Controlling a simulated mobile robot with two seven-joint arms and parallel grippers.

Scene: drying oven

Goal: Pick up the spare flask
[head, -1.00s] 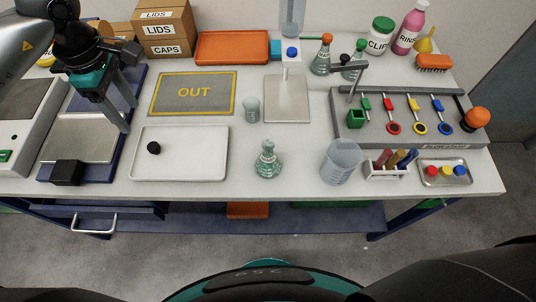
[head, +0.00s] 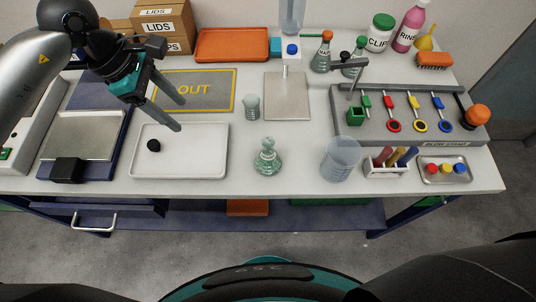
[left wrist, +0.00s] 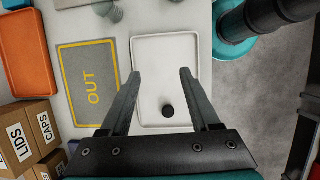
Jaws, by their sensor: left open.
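A clear, greenish conical flask (head: 267,158) stands upright near the front middle of the table, just right of the white tray. Two more flasks stand at the back, one with an orange top (head: 322,56) and one with a green top (head: 354,62); I cannot tell from looks which is the spare one. My left gripper (head: 182,115) is open and empty above the area between the OUT mat and the white tray, left of the front flask. In the left wrist view its open fingers (left wrist: 160,74) frame the tray. My right gripper is not in view.
The white tray (head: 203,165) holds a small black stopper (head: 153,145). A small beaker (head: 252,108) stands behind the front flask and a large beaker (head: 340,160) stands to its right. The OUT mat (head: 222,103) lies behind the tray. A rack (head: 385,170) stands farther right.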

